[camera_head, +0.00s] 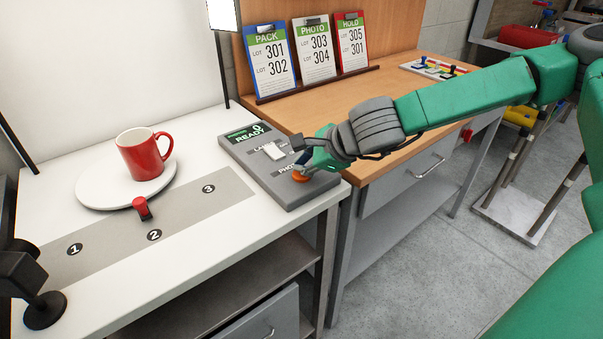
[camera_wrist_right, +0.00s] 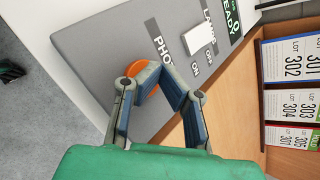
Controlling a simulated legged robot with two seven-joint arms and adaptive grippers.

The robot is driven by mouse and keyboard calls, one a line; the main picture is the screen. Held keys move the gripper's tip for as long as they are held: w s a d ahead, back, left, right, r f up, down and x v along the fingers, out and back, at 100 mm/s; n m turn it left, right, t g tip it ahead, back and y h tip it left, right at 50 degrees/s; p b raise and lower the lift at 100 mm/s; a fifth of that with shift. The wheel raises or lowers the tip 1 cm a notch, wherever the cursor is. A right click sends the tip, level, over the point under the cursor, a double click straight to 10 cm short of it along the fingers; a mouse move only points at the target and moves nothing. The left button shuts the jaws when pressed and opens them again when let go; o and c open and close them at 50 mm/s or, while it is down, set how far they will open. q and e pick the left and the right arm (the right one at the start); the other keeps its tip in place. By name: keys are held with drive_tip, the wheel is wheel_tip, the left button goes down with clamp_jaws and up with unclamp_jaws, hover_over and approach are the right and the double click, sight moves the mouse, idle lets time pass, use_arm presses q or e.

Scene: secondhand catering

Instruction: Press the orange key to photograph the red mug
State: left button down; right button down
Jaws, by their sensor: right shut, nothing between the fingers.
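The orange key (camera_head: 300,177) is on the sloped grey control panel (camera_head: 240,158), by the label PHOTO. It also shows in the right wrist view (camera_wrist_right: 116,70), partly hidden by a finger. My right gripper (camera_head: 303,168) is shut and empty, with its fingertips right at the key; I cannot tell whether they touch it. In the wrist view the closed fingers (camera_wrist_right: 160,74) lie beside the key. The red mug (camera_head: 143,155) stands upright on a round white turntable (camera_head: 98,193), its handle toward the right. My left gripper is not in view.
The panel has a white lamp switch (camera_head: 274,151) and a display reading READY (camera_head: 247,133). A red tab (camera_head: 142,208) sits at the turntable's front, by a grey strip numbered 1 to 3. A black device (camera_head: 22,275) stands at left. Lot cards (camera_head: 317,48) stand on the wooden bench.

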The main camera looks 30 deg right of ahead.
drive_tip(key=shift+f, duration=0.45)
idle(0.5)
idle(0.3)
drive_tip(key=shift+r+p, duration=0.7)
drive_tip(key=shift+r, duration=0.15)
wheel_tip(320, 180, up, 5)
drive_tip(key=p, duration=0.5)
drive_tip(key=shift+r, duration=0.1)
idle(0.5)
